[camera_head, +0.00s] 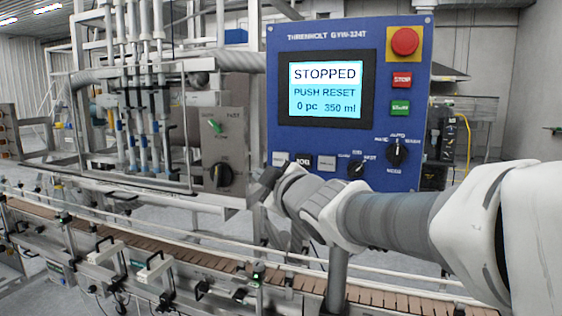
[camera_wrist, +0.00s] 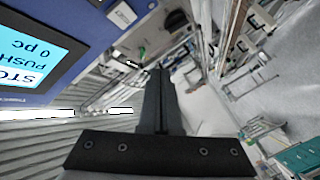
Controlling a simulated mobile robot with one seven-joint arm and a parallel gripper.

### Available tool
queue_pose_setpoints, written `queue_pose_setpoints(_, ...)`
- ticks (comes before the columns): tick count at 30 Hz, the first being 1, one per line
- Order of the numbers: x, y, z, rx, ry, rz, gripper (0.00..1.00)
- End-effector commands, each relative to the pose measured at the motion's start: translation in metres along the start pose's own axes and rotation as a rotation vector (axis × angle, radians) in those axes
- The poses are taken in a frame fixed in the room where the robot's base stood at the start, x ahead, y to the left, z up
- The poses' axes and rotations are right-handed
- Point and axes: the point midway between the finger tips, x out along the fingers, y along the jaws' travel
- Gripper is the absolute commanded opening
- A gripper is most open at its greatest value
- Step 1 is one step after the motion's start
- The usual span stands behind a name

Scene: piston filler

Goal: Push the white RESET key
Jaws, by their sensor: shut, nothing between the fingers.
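The blue control panel (camera_head: 285,110) has a lit screen (camera_head: 325,89) reading STOPPED, PUSH RESET, 0 pc, 350 ml. Below the screen are a pale key (camera_head: 281,158) at the far left, a black key (camera_head: 304,161) and another pale key (camera_head: 326,163). Their lettering is too small to tell for certain which is RESET. My gripper (camera_head: 261,195) is shut and empty, at the panel's lower left, below the leftmost key. In the wrist view the shut fingers (camera_wrist: 158,73) point past the panel edge, apart from a white key (camera_wrist: 122,15).
The panel also has a red mushroom button (camera_head: 404,41), red (camera_head: 402,80) and green (camera_head: 400,108) keys and rotary knobs (camera_head: 397,153). A filler control box with a black knob (camera_head: 218,175) stands to the left. The conveyor (camera_head: 180,255) and its rails run below my gripper.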

Motion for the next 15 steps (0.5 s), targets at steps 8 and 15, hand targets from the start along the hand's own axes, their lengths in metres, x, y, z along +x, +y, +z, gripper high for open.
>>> queue_pose_setpoints(8,0.0002,0.0,-0.0005,-0.001,0.002,0.0,0.0)
queue_pose_setpoints(15,0.0059,0.006,0.0029,0.0,-0.001,0.0,0.0)
